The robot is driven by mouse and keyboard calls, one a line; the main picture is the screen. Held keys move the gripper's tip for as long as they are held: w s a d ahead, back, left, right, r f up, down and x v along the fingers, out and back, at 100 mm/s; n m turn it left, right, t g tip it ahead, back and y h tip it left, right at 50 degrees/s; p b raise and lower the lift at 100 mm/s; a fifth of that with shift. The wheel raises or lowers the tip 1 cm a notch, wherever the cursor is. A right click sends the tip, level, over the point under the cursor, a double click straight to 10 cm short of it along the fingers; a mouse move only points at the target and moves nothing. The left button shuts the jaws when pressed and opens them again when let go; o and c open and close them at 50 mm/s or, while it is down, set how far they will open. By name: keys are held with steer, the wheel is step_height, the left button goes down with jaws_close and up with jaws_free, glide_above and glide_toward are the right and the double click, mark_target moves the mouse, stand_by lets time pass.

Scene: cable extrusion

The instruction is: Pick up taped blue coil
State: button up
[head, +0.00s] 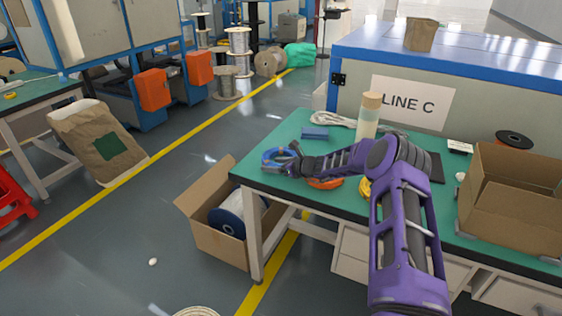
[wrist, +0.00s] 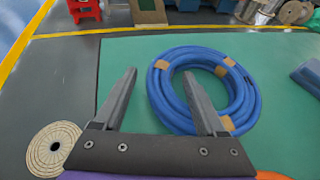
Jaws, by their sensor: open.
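The blue coil (wrist: 247,100) lies flat on the green table top, with several tan tape bands around it. In the head view the coil (head: 269,154) sits near the table's left edge, partly hidden by my gripper (head: 283,161). In the wrist view my gripper (wrist: 160,74) is open. Its left finger is outside the coil, and its right finger overlaps the coil's centre opening. The coil's left side shows between the fingers. I cannot tell whether either finger touches it.
A blue block (head: 314,133) lies behind my arm on the table (head: 300,116). An orange coil (head: 326,184), partly hidden by my arm, and a yellow coil (head: 364,191) are nearby. An open cardboard box (head: 505,215) stands right.

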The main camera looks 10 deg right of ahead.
steer(key=shift+w, duration=0.1)
steer(key=shift+f, duration=0.1)
jaws_close()
stand_by(0.5)
